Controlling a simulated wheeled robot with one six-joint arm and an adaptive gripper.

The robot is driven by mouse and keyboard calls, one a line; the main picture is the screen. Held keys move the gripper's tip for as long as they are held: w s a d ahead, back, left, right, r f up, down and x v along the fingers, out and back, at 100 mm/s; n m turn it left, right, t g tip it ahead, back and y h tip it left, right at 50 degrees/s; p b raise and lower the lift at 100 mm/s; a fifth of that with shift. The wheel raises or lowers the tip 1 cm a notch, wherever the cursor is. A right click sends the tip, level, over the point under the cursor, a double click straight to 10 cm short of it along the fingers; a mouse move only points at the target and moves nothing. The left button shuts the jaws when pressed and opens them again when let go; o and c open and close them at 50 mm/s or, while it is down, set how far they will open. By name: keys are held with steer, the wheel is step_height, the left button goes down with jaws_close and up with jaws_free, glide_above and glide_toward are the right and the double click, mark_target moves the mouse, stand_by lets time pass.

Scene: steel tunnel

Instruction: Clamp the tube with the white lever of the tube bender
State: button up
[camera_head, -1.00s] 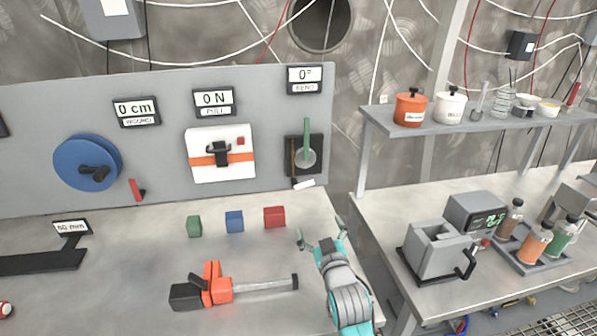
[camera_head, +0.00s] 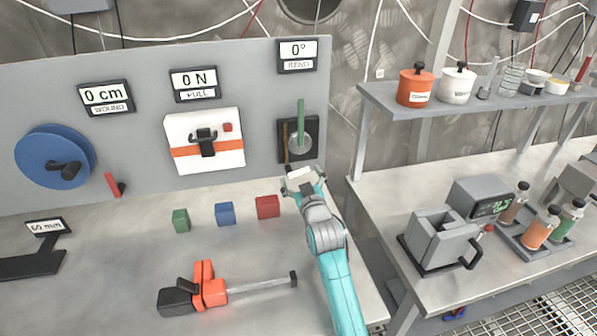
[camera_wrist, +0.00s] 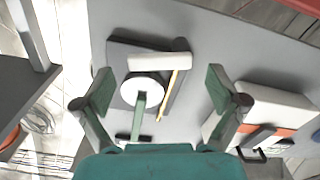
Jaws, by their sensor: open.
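The tube bender (camera_head: 285,128) is a black plate on the grey panel's right end, with a pale round disc, a green lever (camera_head: 301,118) and a thin brown-yellow tube (camera_head: 286,150). In the wrist view the tube (camera_wrist: 174,88) runs beside the disc (camera_wrist: 143,88), and the white lever (camera_wrist: 158,61) lies across the tube's end. My gripper (camera_head: 303,182) is just in front of the bender's lower edge, beside the white lever (camera_head: 297,173). In the wrist view my gripper (camera_wrist: 160,88) is open, its fingers spread on both sides of the bender; I see no contact.
Left on the panel are a white box with an orange band (camera_head: 205,160) and a blue reel (camera_head: 40,160). Red (camera_head: 267,206), blue (camera_head: 224,213) and green (camera_head: 180,220) blocks and an orange-black tool (camera_head: 205,288) lie on the bench. A shelf (camera_head: 400,98) stands to the right.

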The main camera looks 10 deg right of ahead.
steer(key=shift+w, duration=1.35)
steer(key=c, duration=1.1)
steer(key=shift+d+f+m, duration=0.1)
steer(key=shift+f+m, duration=0.1)
steer(key=shift+m, duration=0.6)
steer(key=shift+d+f+m, duration=0.1)
steer(key=shift+f+m, duration=0.05)
steer(key=shift+m, duration=0.65)
steer(key=o, duration=1.1)
